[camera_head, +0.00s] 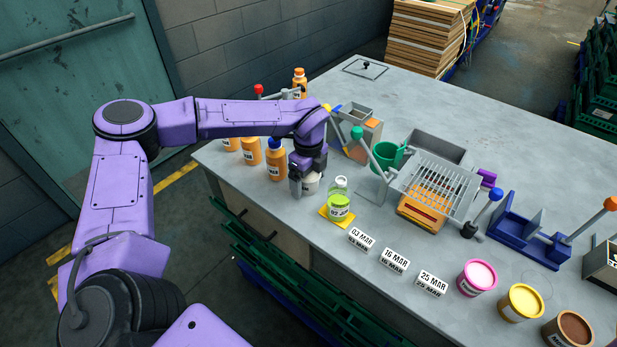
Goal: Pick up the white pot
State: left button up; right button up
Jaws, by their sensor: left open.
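The white pot (312,184) stands upright on the grey table, near its front edge, left of the middle of the head view. My left gripper (303,188) points down at the pot, and its fingers are open. The fingers and wrist hide much of the pot's left and upper part. I cannot tell whether the fingers touch it or only stand around it. My right gripper is not in the head view.
A green jar (338,203) on a yellow mat stands just right of the pot. Orange bottles (276,165) stand close on the left. Date blocks (395,261) and open pots (477,279) line the front edge. A slicer rack (436,188) stands behind.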

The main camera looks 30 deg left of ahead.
pick_arm(q)
jog(key=c, duration=1.1)
jog(key=shift+o, duration=0.2)
